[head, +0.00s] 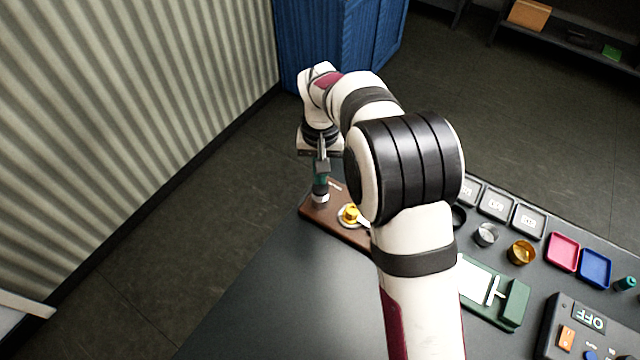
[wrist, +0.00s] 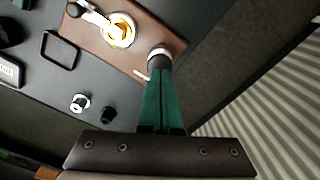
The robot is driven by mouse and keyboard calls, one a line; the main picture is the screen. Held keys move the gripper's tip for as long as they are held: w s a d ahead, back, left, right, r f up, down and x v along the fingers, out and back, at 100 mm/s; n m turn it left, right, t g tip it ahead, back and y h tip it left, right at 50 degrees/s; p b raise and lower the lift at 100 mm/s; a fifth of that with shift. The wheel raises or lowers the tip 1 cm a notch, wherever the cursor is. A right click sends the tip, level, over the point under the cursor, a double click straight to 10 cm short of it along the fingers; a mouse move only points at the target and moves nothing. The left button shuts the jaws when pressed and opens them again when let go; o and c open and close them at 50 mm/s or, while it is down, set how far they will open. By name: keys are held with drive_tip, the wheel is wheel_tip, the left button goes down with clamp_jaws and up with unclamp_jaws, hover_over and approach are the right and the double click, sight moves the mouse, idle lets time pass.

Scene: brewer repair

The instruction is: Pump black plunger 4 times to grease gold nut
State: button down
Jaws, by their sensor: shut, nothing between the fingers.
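The gold nut (head: 350,213) sits on a pale round base on the brown board; it also shows in the wrist view (wrist: 121,30). The plunger unit, a short dark cylinder with a silver collar (head: 320,198), stands near the board's left corner; it also shows in the wrist view (wrist: 158,56). My gripper (head: 321,183) points down over the plunger. In the wrist view its green fingers (wrist: 158,75) are shut together, tips at the dark part of the plunger. The fingers partly cover the plunger, so I cannot tell whether they touch it.
The brown board (head: 340,233) lies at the table's far left edge. A crank with a black knob (wrist: 73,10) is beside the nut. Small cups, red (head: 563,250) and blue trays (head: 595,268), a green fixture (head: 513,304) and a switch box (head: 580,335) stand right. The table's front left is clear.

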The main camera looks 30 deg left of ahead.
drive_tip(key=shift+f, duration=0.15)
drive_tip(key=shift+f, duration=1.25)
drive_tip(key=shift+r, duration=2.75)
wheel_tip(320, 180, up, 6)
